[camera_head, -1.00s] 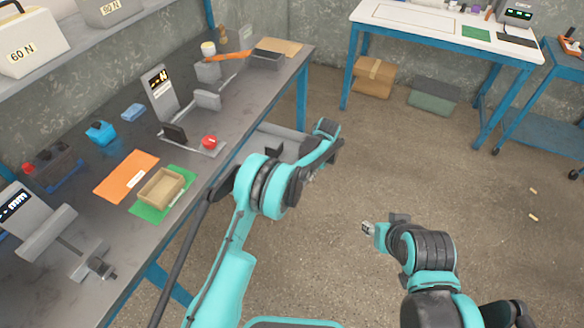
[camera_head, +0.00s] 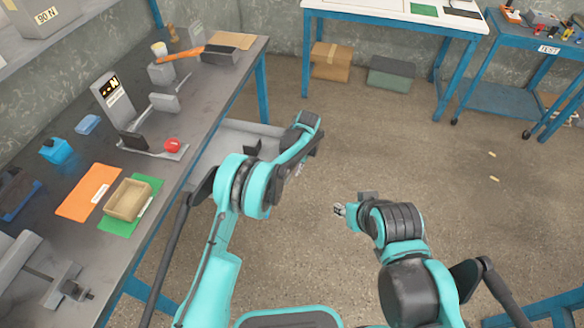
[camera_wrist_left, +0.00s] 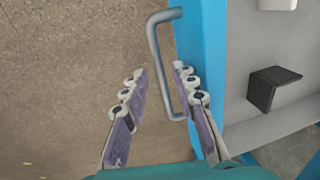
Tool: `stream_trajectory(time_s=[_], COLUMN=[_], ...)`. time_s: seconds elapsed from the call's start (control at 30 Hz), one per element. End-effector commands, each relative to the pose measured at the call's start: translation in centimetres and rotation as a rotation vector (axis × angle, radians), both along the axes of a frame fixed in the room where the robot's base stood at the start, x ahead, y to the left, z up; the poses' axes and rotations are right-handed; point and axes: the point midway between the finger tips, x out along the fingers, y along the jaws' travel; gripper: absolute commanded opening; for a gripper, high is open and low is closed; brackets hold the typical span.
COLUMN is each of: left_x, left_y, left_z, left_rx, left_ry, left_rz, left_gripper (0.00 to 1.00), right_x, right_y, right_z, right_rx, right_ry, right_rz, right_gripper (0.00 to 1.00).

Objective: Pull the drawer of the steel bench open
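The drawer (camera_head: 240,127) of the steel bench (camera_head: 205,110) stands out from under the bench top, its grey inside showing. In the left wrist view its blue front (camera_wrist_left: 205,35) carries a grey bar handle (camera_wrist_left: 157,50). My left gripper (camera_wrist_left: 160,72) is at the handle, one finger on each side of the bar, with a visible gap between the fingers. The finger on the drawer side reaches between bar and front. In the head view my left arm hides the handle. My right gripper (camera_head: 340,210) hangs over the floor, away from the bench; its fingers are too small to read.
A dark block (camera_head: 252,147) lies in the drawer. The bench top holds a tan tray (camera_head: 128,200), an orange sheet (camera_head: 88,191) and a device with a red button (camera_head: 172,145). A white table (camera_head: 390,18) and blue cart (camera_head: 495,97) stand behind. The middle floor is clear.

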Motion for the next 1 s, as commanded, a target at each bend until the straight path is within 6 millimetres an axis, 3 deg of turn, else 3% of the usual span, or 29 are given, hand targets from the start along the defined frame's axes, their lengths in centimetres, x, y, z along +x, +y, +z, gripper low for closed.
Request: stream_trajectory(time_s=[0.37, 0.8, 1.0], left_x=[0.0, -0.6, -0.8], left_y=[-0.1, -1.7, -2.1], left_z=[0.8, 9.3, 11.4], left_rx=[0.0, 0.0, 0.0], left_ry=[-0.001, -0.001, 0.0], left_rz=[-0.001, 0.0, 0.0], left_gripper=[0.31, 0.31, 0.31], right_x=[0.0, 0.0, 0.0], right_y=[0.0, 0.0, 0.0], right_z=[0.0, 0.0, 0.0], right_rx=[0.0, 0.0, 0.0], right_ry=[0.0, 0.0, 0.0], right_rz=[0.0, 0.0, 0.0], right_gripper=[0.4, 0.4, 0.4])
